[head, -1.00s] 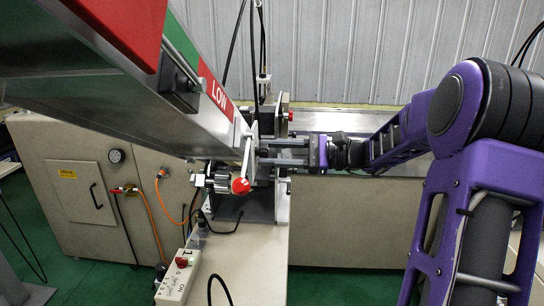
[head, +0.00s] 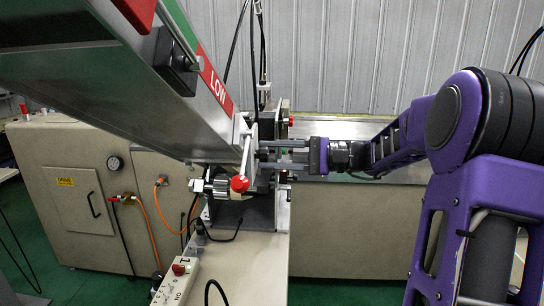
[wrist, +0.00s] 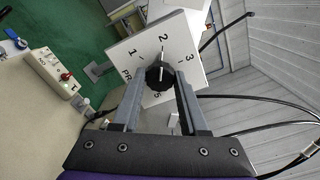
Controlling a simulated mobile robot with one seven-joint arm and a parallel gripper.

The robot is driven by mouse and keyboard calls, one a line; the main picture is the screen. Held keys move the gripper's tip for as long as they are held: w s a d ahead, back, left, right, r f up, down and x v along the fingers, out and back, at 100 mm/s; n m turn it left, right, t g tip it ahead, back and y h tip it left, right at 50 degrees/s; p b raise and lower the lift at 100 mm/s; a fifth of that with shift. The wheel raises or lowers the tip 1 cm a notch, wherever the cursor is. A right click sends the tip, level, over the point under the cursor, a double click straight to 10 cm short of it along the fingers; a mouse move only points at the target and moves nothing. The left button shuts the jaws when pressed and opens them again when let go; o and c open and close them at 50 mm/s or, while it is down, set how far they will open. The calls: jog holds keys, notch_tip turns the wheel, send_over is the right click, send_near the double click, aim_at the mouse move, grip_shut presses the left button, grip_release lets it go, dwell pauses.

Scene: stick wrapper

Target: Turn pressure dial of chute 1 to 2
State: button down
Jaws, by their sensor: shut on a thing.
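The pressure dial (wrist: 158,75) is a black knob on a white plate (wrist: 188,32) marked 1, 2 and 3, in the wrist view. Its white line points up toward the 2. My gripper (wrist: 160,88) has its two fingers on either side of the knob and is shut on it. In the head view my gripper (head: 264,152) reaches in from the right to the lower end of the sloping metal chute (head: 120,85). The dial face is hidden there.
A red-knobbed lever (head: 239,183) is close below my fingers. A switch box (head: 176,283) stands at the front left of the bench (head: 250,265). Black cables hang behind the chute. Beige cabinets (head: 75,190) stand at the left.

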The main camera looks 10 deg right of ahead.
jog(key=shift+c, duration=2.2)
grip_release()
jog(key=p+v, duration=0.1)
jog(key=v, duration=1.6)
jog(key=shift+d, duration=0.25)
